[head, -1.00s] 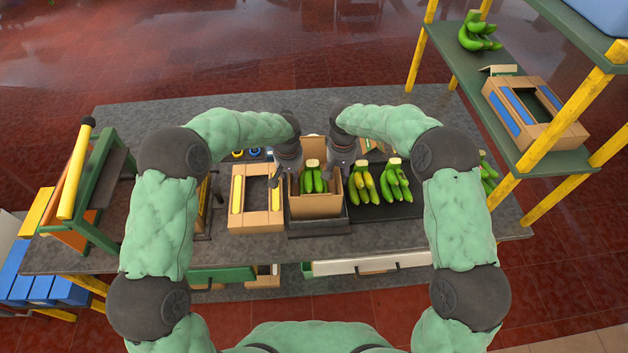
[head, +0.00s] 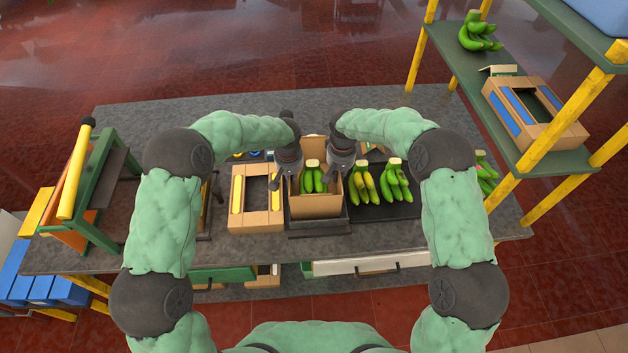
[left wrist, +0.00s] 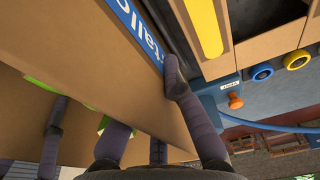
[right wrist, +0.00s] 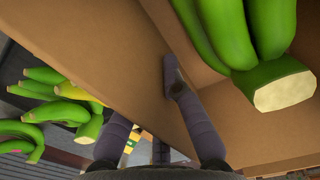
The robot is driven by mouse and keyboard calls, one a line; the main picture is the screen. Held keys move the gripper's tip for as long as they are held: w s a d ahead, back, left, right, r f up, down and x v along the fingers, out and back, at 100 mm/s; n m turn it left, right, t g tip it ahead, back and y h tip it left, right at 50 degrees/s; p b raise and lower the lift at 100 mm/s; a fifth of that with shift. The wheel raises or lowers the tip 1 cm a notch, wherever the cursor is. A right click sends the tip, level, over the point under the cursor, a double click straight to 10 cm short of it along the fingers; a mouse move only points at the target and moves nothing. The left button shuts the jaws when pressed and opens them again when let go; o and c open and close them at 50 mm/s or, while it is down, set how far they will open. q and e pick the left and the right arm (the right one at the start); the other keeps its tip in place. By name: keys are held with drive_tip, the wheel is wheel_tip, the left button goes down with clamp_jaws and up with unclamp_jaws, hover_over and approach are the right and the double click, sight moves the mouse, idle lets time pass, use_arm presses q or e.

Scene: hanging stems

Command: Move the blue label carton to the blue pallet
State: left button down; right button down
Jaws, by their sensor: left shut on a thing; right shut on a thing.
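The blue label carton (head: 316,206) stands open on a dark platform at the middle of the bench, with a green banana bunch (head: 313,179) inside. Its blue label strip (left wrist: 139,28) with white letters shows in the left wrist view. My left gripper (head: 278,183) is shut on the carton's left wall, one finger on each side. My right gripper (head: 350,180) is shut on its right wall; in the right wrist view one finger (right wrist: 174,80) lies inside, beside the green bananas (right wrist: 235,40). I cannot make out the blue pallet for certain.
A yellow-striped carton (head: 257,198) stands close to the left. Banana bunches (head: 396,181) lie on a dark mat to the right. A green-and-yellow rack (head: 85,190) is at the bench's left end, and a shelf (head: 560,160) with another blue-striped carton is at right.

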use_arm(q)
drive_tip(key=shift+r, duration=0.25)
use_arm(e)
drive_tip(key=shift+w+r, duration=0.1)
drive_tip(key=shift+r, duration=0.15)
